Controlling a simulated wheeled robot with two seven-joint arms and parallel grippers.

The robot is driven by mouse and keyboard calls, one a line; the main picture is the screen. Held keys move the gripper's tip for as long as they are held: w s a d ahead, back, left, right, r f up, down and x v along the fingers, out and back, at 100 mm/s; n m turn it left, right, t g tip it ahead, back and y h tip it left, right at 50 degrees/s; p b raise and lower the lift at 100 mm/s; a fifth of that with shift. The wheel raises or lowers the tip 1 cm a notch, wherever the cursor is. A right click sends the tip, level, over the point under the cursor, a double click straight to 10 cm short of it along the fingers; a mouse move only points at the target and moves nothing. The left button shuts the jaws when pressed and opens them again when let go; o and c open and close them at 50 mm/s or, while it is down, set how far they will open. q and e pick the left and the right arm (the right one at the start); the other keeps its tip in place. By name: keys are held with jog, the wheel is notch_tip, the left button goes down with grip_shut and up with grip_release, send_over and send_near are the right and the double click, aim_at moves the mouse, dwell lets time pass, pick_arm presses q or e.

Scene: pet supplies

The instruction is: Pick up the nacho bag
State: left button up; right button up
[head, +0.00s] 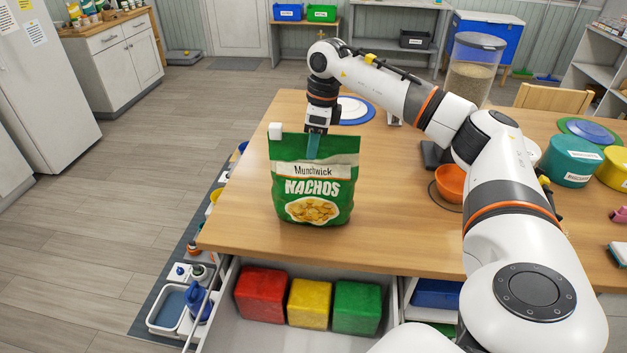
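The nacho bag (312,188) is green with a white band reading "Munchwick" and a picture of chips. It appears to stand upright near the front left of the wooden table. My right gripper (314,146) points down at the bag's top edge, with one teal finger visible in front of the upper bag. The other finger is hidden, so I cannot tell whether the gripper is closed on the bag. My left gripper is not in view.
An open drawer (222,318) below the table's front edge holds red (261,294), yellow (310,303) and green (357,307) blocks. An orange bowl (451,184) and a clear food container (473,72) stand to the right. Bare tabletop lies right of the bag.

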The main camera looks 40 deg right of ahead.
grip_shut()
dwell(0.3)
